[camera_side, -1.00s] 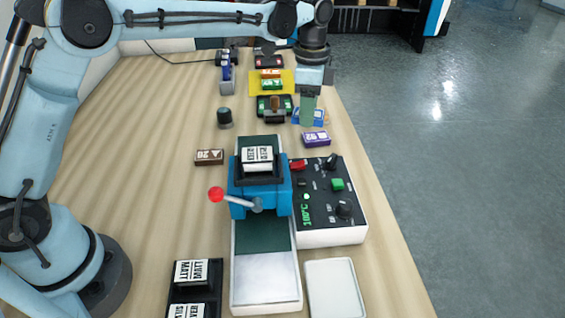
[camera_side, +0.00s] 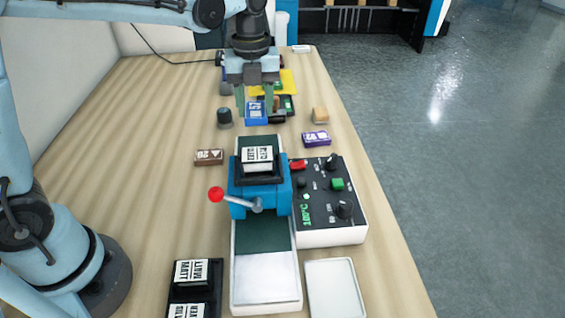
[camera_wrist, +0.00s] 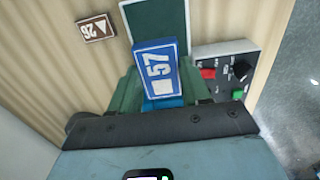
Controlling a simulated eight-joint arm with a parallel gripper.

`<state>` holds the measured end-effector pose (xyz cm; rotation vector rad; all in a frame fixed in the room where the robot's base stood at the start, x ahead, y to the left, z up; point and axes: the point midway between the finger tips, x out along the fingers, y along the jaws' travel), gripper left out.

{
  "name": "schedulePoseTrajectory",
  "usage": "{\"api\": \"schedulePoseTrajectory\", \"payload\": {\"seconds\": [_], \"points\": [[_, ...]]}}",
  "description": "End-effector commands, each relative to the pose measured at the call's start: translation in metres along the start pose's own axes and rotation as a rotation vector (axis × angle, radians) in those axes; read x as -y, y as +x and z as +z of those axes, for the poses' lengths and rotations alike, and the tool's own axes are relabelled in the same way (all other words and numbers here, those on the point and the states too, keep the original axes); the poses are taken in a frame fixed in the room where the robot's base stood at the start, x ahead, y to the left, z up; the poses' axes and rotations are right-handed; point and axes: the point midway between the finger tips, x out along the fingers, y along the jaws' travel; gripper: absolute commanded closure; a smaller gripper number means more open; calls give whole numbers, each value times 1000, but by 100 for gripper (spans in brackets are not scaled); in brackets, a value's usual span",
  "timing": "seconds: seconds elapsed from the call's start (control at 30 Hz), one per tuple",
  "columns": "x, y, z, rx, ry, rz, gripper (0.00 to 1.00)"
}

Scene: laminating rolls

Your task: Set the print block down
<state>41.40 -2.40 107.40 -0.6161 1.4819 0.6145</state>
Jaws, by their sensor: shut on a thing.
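The print block (camera_side: 256,114) is blue with a white label; in the camera_wrist view it (camera_wrist: 157,70) reads 57. My gripper (camera_side: 254,100) is shut on it, with a green finger on either side. It hangs in front of the dark-green unit (camera_side: 287,103) at the back of the table, behind the blue press (camera_side: 260,197). Whether its underside touches anything cannot be told. In the camera_wrist view my gripper (camera_wrist: 160,88) holds the block's near part, and the green plate (camera_wrist: 156,22) lies beyond it.
A purple block (camera_side: 316,138) and a wooden block (camera_side: 320,115) sit to the right. The black control box (camera_side: 327,200) stands beside the press.

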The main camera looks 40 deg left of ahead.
Motion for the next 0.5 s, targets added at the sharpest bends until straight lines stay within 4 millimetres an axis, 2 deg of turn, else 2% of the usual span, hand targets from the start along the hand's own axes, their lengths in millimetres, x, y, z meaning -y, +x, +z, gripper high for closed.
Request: {"api": "schedulePoseTrajectory", "payload": {"seconds": [0.2, 0.5], "points": [[0, 36, 0, 0, 3, 0, 83], [0, 63, 0, 0, 2, 0, 83]]}}
